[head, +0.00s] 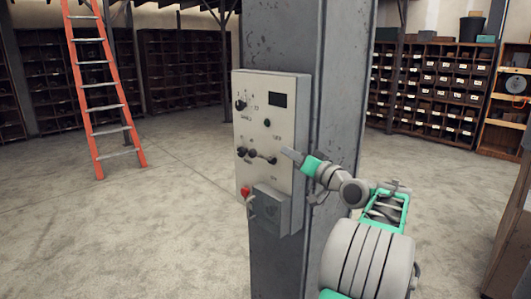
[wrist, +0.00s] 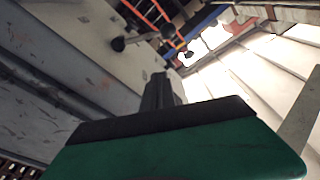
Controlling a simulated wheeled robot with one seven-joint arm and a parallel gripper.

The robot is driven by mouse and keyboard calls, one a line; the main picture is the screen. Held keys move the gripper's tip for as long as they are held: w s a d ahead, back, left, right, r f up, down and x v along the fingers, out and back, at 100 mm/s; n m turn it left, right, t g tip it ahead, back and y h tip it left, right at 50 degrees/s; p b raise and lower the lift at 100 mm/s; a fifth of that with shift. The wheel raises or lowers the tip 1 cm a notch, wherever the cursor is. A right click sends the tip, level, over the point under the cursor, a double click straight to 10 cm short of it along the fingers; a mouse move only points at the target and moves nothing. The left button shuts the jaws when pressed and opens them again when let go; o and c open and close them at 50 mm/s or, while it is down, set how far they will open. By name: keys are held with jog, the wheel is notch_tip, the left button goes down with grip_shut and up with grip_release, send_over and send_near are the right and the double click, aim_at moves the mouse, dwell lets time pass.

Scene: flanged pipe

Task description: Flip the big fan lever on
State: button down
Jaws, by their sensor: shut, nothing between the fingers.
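A pale control panel (head: 270,130) is fixed to the near face of a grey steel column. Dark knob-like levers (head: 252,153) sit in a row across its middle, and another dark knob (head: 240,105) is at the upper left. I cannot tell from the labels which is the big fan lever. My gripper (head: 285,153) is shut and empty, its tip just right of the rightmost lever of the row (head: 272,160). I cannot tell whether they touch. In the wrist view, the shut fingers (wrist: 160,92) point towards the panel face, with a dark lever (wrist: 120,44) beyond them.
A red button (head: 245,191) and a grey box (head: 272,210) are low on the panel. The grey column (head: 335,90) rises behind it. An orange ladder (head: 98,90) stands at the left. Shelves of bins (head: 430,90) line the back. The floor around is clear.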

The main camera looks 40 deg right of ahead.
jog(key=p, duration=0.4)
send_near(268, 139)
jog(key=w+a+r, duration=0.3)
jog(key=w+a, duration=0.1)
jog(key=w, duration=0.1)
jog(key=a+f, duration=0.1)
jog(key=s+a+f, duration=0.1)
jog(key=f, duration=0.1)
jog(key=shift+f, duration=0.15)
jog(key=shift+f+b, duration=0.2)
jog(key=shift+b, duration=0.15)
